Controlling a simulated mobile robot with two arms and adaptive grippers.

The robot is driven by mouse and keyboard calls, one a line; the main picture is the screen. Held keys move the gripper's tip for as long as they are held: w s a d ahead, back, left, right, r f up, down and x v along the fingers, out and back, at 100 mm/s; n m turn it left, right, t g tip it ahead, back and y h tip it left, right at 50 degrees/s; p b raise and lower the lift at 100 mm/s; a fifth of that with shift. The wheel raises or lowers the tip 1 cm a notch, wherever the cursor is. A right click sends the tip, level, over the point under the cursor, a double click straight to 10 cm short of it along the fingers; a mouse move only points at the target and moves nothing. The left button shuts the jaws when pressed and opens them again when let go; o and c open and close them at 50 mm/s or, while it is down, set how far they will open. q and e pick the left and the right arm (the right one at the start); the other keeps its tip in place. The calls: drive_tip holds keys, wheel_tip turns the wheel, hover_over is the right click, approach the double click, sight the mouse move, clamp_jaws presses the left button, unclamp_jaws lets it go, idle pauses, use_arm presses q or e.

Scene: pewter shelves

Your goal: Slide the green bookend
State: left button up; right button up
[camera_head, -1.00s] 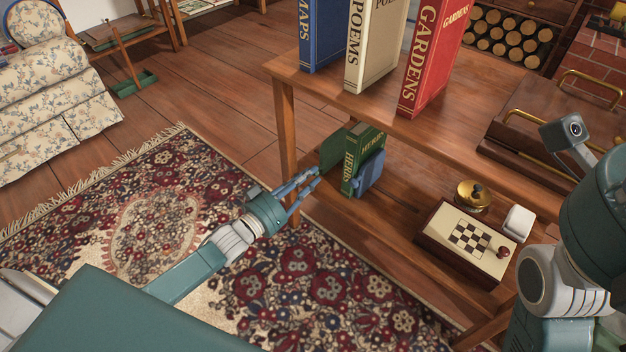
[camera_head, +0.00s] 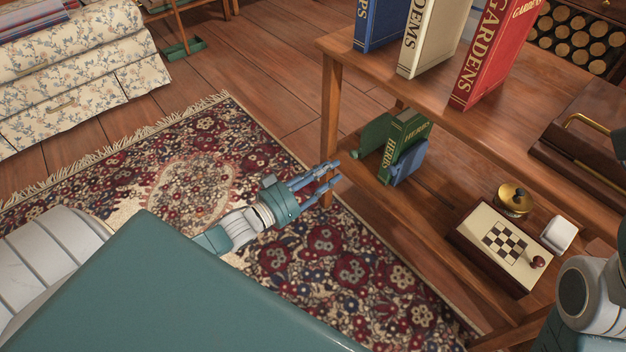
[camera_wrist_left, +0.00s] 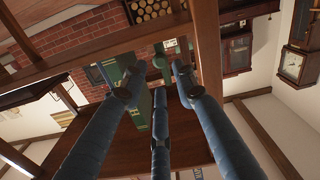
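The green bookend (camera_head: 374,136) stands on the lower shelf, at the left side of the green HERBS book (camera_head: 400,143). A blue bookend (camera_head: 410,163) stands at the book's right side. My left gripper (camera_head: 337,174) is open and empty, at the shelf's left end by the front leg, with its tips a little short of the green bookend. In the left wrist view my spread blue fingers (camera_wrist_left: 160,82) point at the shelf. The green bookend (camera_wrist_left: 178,46) shows small beyond the fingertips, and the book (camera_wrist_left: 132,78) is partly behind one finger. My right gripper is out of view.
The upper shelf board (camera_head: 440,105) holds a red GARDENS book (camera_head: 490,55) and other books, overhanging the lower shelf. A game box (camera_head: 500,245), a brass pot (camera_head: 513,199) and a white cup (camera_head: 558,234) stand to the right. A patterned rug lies below.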

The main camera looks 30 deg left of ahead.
use_arm(q)
drive_tip(key=v, duration=0.6)
